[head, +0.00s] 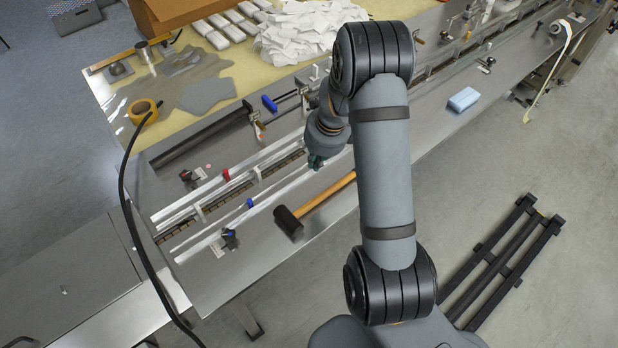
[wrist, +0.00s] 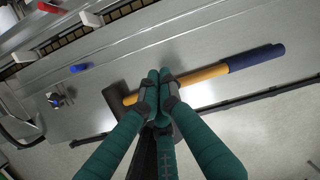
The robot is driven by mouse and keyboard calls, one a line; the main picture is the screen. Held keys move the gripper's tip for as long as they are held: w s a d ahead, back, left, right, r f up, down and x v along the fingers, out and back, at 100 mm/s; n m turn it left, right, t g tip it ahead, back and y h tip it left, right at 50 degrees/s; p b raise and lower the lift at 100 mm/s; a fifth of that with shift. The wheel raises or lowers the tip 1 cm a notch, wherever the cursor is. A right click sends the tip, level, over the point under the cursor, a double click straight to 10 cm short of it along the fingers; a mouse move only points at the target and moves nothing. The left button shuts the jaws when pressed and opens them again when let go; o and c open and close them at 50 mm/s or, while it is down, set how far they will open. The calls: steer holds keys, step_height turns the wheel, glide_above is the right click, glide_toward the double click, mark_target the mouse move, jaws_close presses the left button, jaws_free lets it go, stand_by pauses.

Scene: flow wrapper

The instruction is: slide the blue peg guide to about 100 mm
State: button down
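The blue peg (head: 249,203) stands on the near pale guide rail (head: 280,190) of the infeed; the peg also shows at the left of the wrist view (wrist: 78,68). My gripper (head: 316,163) is to the right of the blue peg in the head view, apart from it and partly hidden by my arm. In the wrist view its teal fingers (wrist: 160,78) are together with nothing visible between them, in front of the mallet's handle. I cannot read any millimetre scale.
A mallet (head: 290,222) with a black head and orange handle lies on the metal deck beside the near rail; its blue grip shows in the wrist view (wrist: 257,57). A red peg (head: 226,174) is on the far rail. A light-blue block (head: 463,99) lies farther right.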

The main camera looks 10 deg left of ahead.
mark_target(306, 181)
steer(key=f+m, duration=0.1)
steer(key=f, duration=0.2)
steer(key=w+a+f+m, duration=0.1)
steer(key=f+m, duration=0.1)
steer(key=f, duration=0.1)
steer(key=f+m, duration=0.1)
steer(key=f, duration=0.2)
steer(key=shift+w+a+f, duration=0.25)
steer(key=shift+a+f, duration=0.15)
steer(key=shift+w+a+r+p, duration=0.2)
steer(key=shift+a+r+p, duration=0.05)
steer(key=shift+p, duration=0.35)
steer(key=shift+w+a+f, duration=0.1)
steer(key=shift+w+f, duration=0.05)
steer(key=shift+f, duration=0.05)
steer(key=shift+r, duration=0.1)
